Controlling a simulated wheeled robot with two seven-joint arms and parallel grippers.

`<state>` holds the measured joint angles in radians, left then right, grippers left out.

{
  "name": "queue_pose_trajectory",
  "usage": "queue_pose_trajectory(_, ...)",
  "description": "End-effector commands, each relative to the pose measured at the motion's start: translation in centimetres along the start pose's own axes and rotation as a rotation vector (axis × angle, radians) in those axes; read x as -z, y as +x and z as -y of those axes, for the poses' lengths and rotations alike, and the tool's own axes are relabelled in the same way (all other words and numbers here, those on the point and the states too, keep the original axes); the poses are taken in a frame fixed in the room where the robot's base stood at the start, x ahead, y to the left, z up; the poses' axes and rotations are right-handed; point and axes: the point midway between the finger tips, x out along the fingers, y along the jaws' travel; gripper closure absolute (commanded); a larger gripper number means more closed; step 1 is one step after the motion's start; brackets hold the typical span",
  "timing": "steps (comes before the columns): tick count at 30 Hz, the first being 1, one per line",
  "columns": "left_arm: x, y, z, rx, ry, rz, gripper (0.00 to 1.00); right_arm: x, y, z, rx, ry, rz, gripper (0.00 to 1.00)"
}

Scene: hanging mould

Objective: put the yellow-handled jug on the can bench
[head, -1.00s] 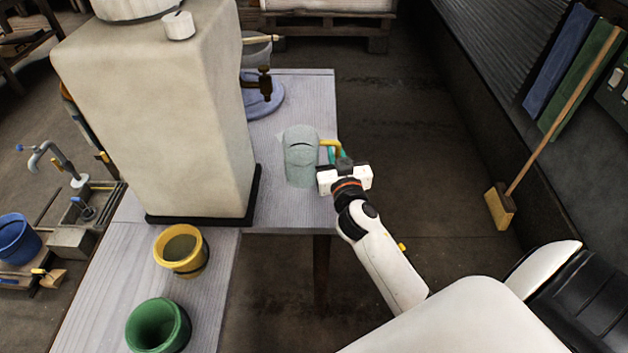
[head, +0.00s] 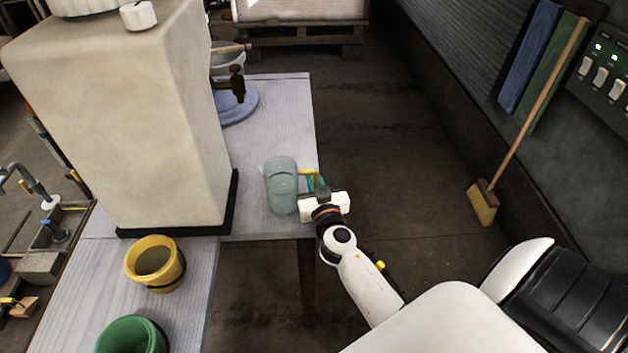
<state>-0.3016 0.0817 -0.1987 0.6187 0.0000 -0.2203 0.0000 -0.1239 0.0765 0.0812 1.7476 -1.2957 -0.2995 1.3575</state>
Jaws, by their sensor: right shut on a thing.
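The jug (head: 282,188) is pale, see-through and grey-green, with a yellow handle (head: 309,172) on its right side. It looks upright over the near right corner of the far grey bench (head: 275,120). I cannot tell whether its base touches the bench top. My right gripper (head: 318,188) is shut on the handle, at the bench's right edge. The fingertips are partly hidden by the gripper body. My left gripper is not in view.
A large pale block-shaped tank (head: 130,120) stands left of the jug. A yellow pot (head: 155,262) and a green pot (head: 132,340) stand on the near bench (head: 200,275). A spigot (head: 236,84) and round blue base (head: 240,106) are behind. A broom (head: 483,203) leans right.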

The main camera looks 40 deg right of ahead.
Motion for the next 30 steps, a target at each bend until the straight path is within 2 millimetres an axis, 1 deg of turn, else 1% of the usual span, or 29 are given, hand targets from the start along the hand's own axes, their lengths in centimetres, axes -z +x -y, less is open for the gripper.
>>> queue_pose_trajectory(5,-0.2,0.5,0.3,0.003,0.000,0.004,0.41,0.3,0.0,0.0,0.000,0.000,0.001,1.00)
queue_pose_trajectory(6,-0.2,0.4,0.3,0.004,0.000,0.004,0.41,0.3,0.0,0.0,0.000,-0.001,0.001,0.85)
queue_pose_trajectory(8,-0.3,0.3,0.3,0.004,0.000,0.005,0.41,0.2,0.0,0.0,0.000,-0.001,0.000,0.75)
queue_pose_trajectory(9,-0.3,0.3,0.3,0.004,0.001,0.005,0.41,0.2,0.0,0.0,0.000,-0.001,0.000,0.69)
queue_pose_trajectory(10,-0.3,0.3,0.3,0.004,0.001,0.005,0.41,0.2,0.0,0.0,0.000,-0.001,0.000,0.67)
queue_pose_trajectory(17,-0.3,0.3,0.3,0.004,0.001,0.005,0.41,0.2,0.0,0.0,0.000,-0.001,0.000,0.67)
queue_pose_trajectory(21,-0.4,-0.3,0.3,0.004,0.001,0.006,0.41,-0.3,0.0,0.0,0.000,-0.001,0.000,0.67)
queue_pose_trajectory(23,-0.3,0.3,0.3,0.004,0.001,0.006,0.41,0.3,-1.0,0.0,-0.001,0.000,-0.003,0.67)
queue_pose_trajectory(26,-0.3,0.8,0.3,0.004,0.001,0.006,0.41,0.3,-2.9,0.0,0.000,0.002,-0.003,0.67)
queue_pose_trajectory(30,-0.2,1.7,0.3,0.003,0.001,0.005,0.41,0.4,-6.1,0.0,0.002,0.002,-0.003,0.67)
